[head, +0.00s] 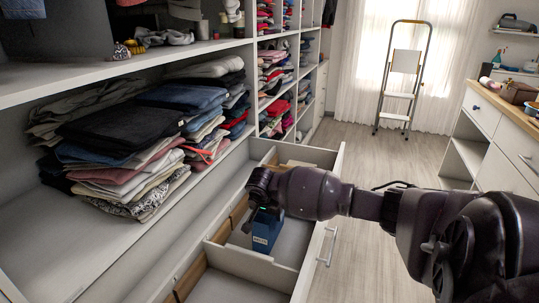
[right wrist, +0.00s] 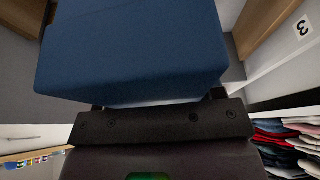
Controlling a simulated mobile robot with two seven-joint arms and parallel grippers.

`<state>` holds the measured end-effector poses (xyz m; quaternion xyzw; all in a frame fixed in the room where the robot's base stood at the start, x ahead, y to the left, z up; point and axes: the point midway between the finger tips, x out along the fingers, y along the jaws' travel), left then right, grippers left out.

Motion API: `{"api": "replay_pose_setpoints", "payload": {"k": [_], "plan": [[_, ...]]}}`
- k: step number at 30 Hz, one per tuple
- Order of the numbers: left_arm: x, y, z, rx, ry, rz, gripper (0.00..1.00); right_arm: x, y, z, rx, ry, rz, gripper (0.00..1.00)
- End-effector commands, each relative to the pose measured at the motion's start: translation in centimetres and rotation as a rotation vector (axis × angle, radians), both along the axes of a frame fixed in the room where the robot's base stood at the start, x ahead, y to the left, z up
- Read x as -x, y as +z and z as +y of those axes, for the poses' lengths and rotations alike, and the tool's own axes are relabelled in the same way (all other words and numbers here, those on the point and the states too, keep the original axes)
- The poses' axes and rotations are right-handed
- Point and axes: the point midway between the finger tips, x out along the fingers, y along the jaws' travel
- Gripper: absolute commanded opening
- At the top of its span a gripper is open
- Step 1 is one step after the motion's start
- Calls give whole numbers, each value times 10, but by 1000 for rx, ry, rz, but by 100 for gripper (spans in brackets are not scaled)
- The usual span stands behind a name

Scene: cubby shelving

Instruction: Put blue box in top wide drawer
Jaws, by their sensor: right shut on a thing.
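The blue box (head: 266,232) is low at the open wide drawer (head: 228,259), within its outline in the head view. I cannot tell whether it touches the drawer floor. My right gripper (head: 262,207) is shut on the box from above, and the gripper hides the box's upper part. In the right wrist view the blue box (right wrist: 135,50) fills the upper middle, against the dark gripper base (right wrist: 160,122). The drawer is pulled out from the shelving and has light dividers and brown inner edges. My left gripper is not in view.
Folded clothes (head: 125,140) lie on the shelf left of the drawer. The drawer's front (head: 323,230) with its handle borders open floor (head: 350,265). A stepladder (head: 402,75) stands at the back by the curtains. A white cabinet (head: 485,130) stands at the right.

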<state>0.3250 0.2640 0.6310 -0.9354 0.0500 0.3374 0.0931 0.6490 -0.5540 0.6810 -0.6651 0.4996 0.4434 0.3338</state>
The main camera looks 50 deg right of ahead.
Motion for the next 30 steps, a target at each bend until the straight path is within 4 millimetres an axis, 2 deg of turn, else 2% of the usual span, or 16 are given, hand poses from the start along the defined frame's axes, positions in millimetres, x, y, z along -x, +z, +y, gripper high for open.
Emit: {"api": "replay_pose_setpoints", "payload": {"k": [14, 15, 19, 20, 30], "plan": [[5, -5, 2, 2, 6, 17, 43, 0, -9, 0, 0, 1, -1, 22], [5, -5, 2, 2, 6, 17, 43, 0, -10, 0, -1, 1, 1, 65], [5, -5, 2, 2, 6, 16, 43, 0, -10, 0, -1, 1, 2, 84], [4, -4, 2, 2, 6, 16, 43, 0, -10, 0, -1, 1, 2, 87], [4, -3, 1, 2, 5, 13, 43, 0, -7, 0, 0, 1, 1, 87]]}}
